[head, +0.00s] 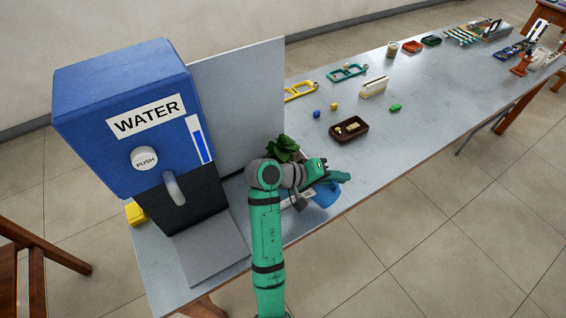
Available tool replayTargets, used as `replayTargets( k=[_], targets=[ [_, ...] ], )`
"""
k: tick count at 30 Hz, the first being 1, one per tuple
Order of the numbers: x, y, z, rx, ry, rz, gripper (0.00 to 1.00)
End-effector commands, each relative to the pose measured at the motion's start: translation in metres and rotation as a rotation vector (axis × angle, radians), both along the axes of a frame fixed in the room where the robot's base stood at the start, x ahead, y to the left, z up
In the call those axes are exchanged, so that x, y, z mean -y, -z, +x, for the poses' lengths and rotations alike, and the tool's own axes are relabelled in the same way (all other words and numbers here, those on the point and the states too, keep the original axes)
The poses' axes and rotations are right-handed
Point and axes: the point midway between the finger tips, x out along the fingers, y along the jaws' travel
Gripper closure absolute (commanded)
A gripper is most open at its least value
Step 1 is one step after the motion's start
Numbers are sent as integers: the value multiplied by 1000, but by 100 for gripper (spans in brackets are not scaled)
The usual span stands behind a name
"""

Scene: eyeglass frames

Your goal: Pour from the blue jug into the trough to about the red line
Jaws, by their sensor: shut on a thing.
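The blue jug (325,195) is at the near edge of the grey table, right of the water dispenser. My gripper (334,178) is at its top, shut on it; the fingers and wrist hide part of the jug, including any handle. I cannot tell whether the jug rests on the table or how far it tilts. A small pale object (297,199) shows partly behind my arm, left of the jug; I cannot tell what it is. I cannot make out the trough or a red line, and the jug's contents are not visible.
A blue water dispenser (124,120) stands at the left, before a grey panel (240,95). A green plant (283,149) is just behind my wrist. A brown tray (349,129) and small coloured blocks lie beyond. The table's right near side is clear.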

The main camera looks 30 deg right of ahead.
Motion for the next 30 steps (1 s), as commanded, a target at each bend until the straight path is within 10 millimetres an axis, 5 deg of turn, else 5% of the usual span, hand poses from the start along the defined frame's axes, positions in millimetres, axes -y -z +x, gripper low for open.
replayTargets(
  k=[30],
  targets=[
    [-2, -7, 3, -46, 1, -27, 100]
  ],
)
